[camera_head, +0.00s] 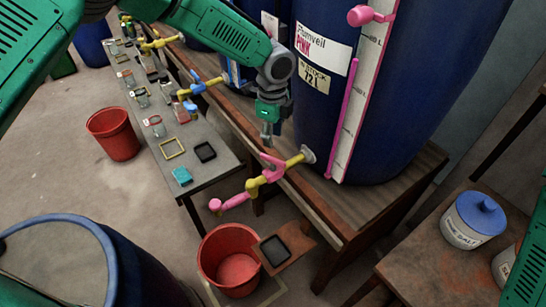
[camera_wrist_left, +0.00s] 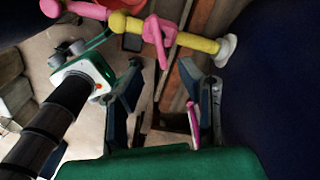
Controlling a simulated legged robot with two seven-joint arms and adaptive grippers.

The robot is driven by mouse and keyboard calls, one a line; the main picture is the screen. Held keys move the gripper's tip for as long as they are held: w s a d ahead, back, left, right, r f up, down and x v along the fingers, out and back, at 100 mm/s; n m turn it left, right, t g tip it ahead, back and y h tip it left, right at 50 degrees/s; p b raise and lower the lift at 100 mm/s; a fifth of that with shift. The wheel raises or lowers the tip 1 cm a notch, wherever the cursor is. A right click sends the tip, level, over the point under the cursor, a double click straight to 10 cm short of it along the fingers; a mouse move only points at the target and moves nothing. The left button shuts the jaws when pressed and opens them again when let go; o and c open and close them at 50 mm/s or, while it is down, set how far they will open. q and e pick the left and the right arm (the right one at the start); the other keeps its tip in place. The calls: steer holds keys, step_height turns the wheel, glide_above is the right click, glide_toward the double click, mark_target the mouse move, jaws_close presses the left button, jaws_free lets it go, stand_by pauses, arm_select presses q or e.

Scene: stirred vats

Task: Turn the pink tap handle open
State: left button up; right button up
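The pink tap handle (camera_head: 271,166) sits across a yellow pipe (camera_head: 294,160) that comes out low on the blue vat (camera_head: 345,90) marked pink. Beyond it, a pink piece (camera_head: 233,201) with a ball end points down and left. My left gripper (camera_head: 267,138) points down just above and behind the handle, apart from it as far as I can tell. In the left wrist view its two fingers (camera_wrist_left: 163,90) are spread with nothing between them. The handle (camera_wrist_left: 156,40) shows ahead of the fingertips there, roughly crosswise to the pipe. My right gripper is out of view.
A red bucket (camera_head: 231,262) stands on the floor below the tap. A wooden bench (camera_head: 330,215) bears the vat. A pink-capped level gauge (camera_head: 365,90) runs up the vat. A low table (camera_head: 205,175) with small items is at left, and a white jar (camera_head: 472,220) at right.

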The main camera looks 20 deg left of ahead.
mark_target(273, 158)
arm_select(q)
step_height(273, 158, down, 9)
steer(key=shift+f, duration=0.2)
steer(key=shift+d, duration=0.1)
jaws_close()
